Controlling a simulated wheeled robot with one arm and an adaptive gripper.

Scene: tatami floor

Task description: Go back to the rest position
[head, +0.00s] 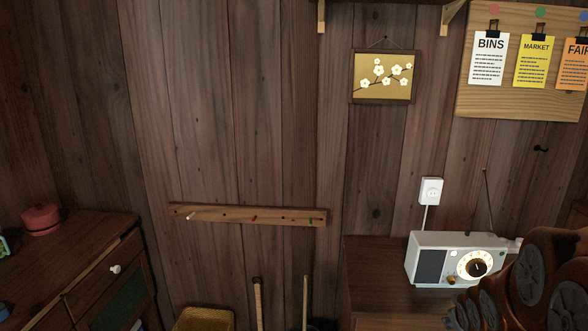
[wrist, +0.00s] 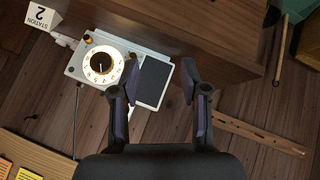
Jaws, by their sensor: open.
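My gripper (wrist: 158,92) is open and empty in the wrist view, its two dark fingers spread apart. Beyond the fingers, the white radio (wrist: 153,80) with its round lit dial lies to the upper left, its dark speaker panel partly behind the left finger. In the head view my arm fills the lower right corner, and the gripper's fingers do not show there. The radio (head: 430,260) stands on a dark wooden cabinet (head: 375,280), just left of and partly behind my arm.
A wooden peg rail (head: 250,215) is on the plank wall, with poles (head: 258,300) below it. A left cabinet (head: 90,265) bears a red pot (head: 41,219). A flower picture (head: 384,77) and a notice board (head: 520,105) hang above. A station block (wrist: 42,17) is beside the radio.

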